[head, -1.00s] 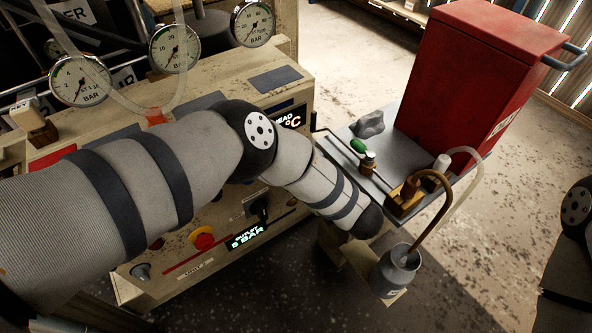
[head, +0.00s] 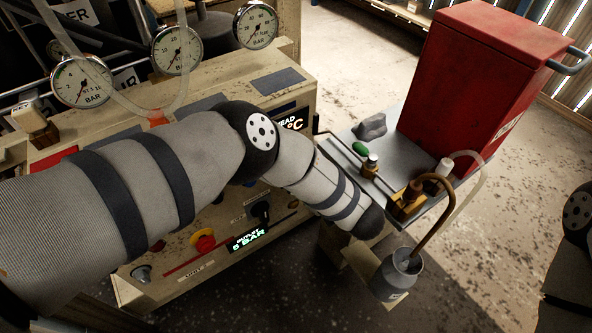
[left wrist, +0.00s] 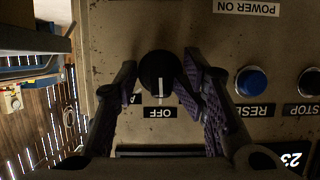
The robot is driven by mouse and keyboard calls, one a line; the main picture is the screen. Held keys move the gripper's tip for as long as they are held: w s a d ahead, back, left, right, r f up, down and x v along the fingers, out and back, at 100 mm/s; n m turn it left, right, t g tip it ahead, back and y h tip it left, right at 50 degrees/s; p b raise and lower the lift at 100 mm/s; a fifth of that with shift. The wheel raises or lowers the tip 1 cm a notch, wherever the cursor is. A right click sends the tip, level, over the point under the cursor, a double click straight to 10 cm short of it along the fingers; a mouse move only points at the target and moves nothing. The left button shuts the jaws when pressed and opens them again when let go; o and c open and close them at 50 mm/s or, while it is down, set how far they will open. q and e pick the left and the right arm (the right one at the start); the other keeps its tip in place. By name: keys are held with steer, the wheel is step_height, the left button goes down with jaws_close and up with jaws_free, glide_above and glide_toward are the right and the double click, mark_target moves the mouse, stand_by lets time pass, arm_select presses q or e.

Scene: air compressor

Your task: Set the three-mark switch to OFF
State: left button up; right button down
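The three-mark switch is a round black knob (left wrist: 157,73) on the beige panel in the left wrist view, which shows the panel upside down. Its white pointer line aims at the OFF label (left wrist: 160,112). Another label beside it is mostly covered by a finger, with only an "A" showing. My left gripper (left wrist: 158,72) is open, with one finger on each side of the knob. The right-hand finger is very close to it; contact cannot be told. The left gripper is hidden in the head view. My right gripper is out of view.
A blue RESET button (left wrist: 251,81) and a dark STOP button (left wrist: 310,82) sit beside the right-hand finger. In the head view, a red emergency button (head: 203,241) is on the compressor front. A red cabinet (head: 480,80) and a metal bench with tubing stand right of my arm.

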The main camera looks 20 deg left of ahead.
arm_select(q)
steer(key=shift+s, duration=0.1)
steer(key=v, duration=1.2)
